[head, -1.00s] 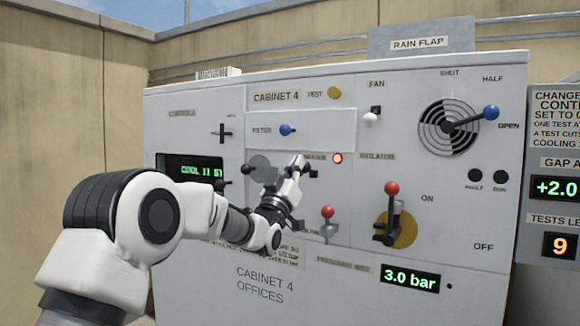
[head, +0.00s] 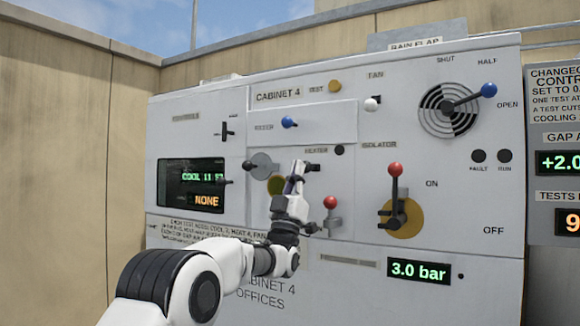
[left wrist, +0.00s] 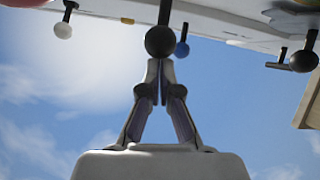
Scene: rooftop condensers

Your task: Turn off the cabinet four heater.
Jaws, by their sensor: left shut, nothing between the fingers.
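The cabinet 4 panel (head: 350,120) fills the middle of the head view. Its heater switch (head: 314,167) is a small black handle under the HEATER label, and the lamp (head: 339,150) beside that label is dark. My left gripper (head: 298,166) is shut and empty, its tips just left of the switch in the picture. In the left wrist view a black ball knob (left wrist: 160,41) stands right ahead of the closed fingertips (left wrist: 160,66); I cannot tell whether they touch. The gripper hides part of the panel left of the heater switch. My right gripper is not in view.
Close by are a red-knobbed lever (head: 331,203), the isolator lever (head: 396,171), the blue filter knob (head: 289,122), the white fan knob (head: 371,104) and a grey round part (head: 262,164). A display (head: 192,185) reads NONE in orange. Open space lies left of the cabinet.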

